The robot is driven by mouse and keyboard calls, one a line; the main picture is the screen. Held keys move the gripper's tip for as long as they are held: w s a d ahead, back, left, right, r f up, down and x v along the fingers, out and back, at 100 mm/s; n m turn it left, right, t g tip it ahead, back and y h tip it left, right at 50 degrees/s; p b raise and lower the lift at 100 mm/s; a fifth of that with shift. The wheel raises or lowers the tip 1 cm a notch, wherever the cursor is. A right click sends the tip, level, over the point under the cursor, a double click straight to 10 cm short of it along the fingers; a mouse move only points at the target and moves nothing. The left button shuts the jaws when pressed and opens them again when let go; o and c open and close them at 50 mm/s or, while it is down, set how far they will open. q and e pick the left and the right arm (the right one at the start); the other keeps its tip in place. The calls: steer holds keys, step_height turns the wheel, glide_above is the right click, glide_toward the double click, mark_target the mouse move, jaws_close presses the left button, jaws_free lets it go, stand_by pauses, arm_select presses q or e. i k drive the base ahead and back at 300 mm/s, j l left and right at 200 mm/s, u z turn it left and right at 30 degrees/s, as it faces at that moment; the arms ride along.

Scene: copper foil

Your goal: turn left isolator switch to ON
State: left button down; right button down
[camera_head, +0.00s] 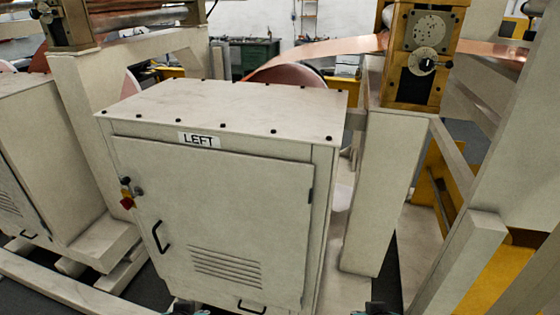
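A cream metal cabinet (255,190) stands in front of me with a "LEFT" label (199,140) at the top of its closed door. A small red and yellow isolator switch (127,199) sits at the door's left edge, seen at a slant, so its position cannot be read. A dark knob or lock (138,191) is beside it. My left gripper (187,308) and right gripper (378,308) only just show at the bottom edge, low in front of the cabinet and well apart from the switch. Their fingers are mostly cut off.
A black door handle (160,237) and vent slots (228,268) are on the door. Another cabinet (35,165) stands at the left, beside cream machine frames. A post (375,190) and beams stand close at the right. Copper foil rolls (287,73) lie behind.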

mark_target(127, 203)
steer(key=u, duration=1.25)
